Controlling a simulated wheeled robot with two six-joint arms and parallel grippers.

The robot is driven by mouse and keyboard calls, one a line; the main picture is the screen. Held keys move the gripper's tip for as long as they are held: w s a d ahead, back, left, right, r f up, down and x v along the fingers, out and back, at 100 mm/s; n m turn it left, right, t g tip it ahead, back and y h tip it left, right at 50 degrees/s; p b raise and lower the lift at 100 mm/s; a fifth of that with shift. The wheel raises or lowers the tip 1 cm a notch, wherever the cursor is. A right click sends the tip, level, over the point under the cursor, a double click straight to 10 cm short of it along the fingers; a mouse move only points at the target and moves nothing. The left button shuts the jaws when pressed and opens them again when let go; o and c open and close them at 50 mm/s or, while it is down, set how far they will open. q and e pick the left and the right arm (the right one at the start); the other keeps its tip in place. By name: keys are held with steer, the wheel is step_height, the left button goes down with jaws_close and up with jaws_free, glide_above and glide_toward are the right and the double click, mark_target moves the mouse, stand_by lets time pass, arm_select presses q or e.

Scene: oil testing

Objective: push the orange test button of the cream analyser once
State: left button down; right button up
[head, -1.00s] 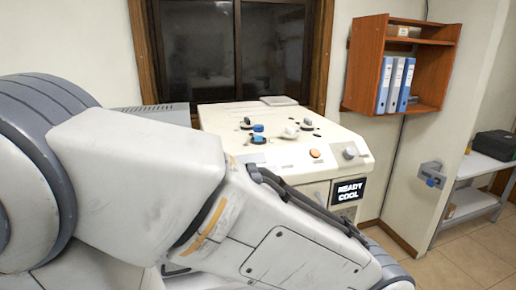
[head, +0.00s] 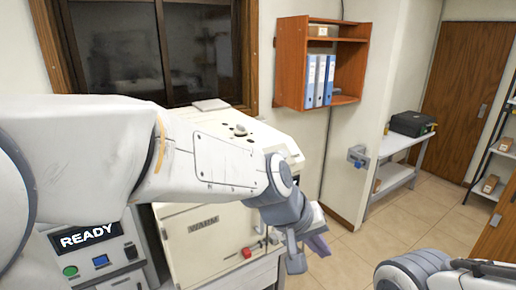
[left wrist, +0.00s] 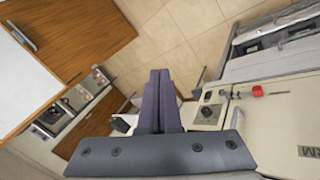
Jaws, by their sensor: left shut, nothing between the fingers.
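The cream analyser (head: 270,131) stands under the window, and my left arm crosses in front of it and hides much of its front. The orange test button does not show in either view now. My left gripper (head: 319,246) is shut and empty, pointing down at the right of a cream cabinet marked WARM (head: 180,248). In the left wrist view its purple fingers (left wrist: 160,75) are together, with nothing between them, and the cabinet is at the right. My right gripper is not in view; only part of my right arm shows at the bottom right.
A grey panel (head: 110,262) with a READY display and coloured buttons is at lower left. A red knob (head: 247,253) is on the cabinet, close to my left gripper. A wooden shelf (head: 292,60) with blue binders hangs on the wall. Tiled floor (head: 415,225) is clear at right.

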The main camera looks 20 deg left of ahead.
arm_select(q)
steer(key=w+a+r+n+t+y+p, duration=0.4)
steer(key=w+a+r+n+t, duration=0.3)
steer(key=w+a+r+n, duration=0.6)
steer(key=w+a+r, duration=0.2)
steer(key=w+a, duration=0.1)
steer(key=a, duration=0.2)
steer(key=shift+w+a+r+n, duration=0.15)
steer(key=shift+w+n, duration=0.15)
steer(key=shift+n, duration=0.1)
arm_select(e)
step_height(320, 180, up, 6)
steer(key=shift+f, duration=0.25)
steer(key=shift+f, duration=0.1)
arm_select(q)
steer(key=a+f+b, duration=0.1)
steer(key=f+b, duration=0.1)
steer(key=w+a+f+b, duration=0.1)
steer(key=f+b, duration=0.1)
steer(key=w+a+f+b, duration=0.1)
steer(key=f+b, duration=0.1)
steer(key=shift+w, duration=0.15)
steer(key=shift+w+a+f+b, duration=0.35)
steer(key=shift+a+f+b, duration=0.1)
steer(key=shift+f+b, duration=0.15)
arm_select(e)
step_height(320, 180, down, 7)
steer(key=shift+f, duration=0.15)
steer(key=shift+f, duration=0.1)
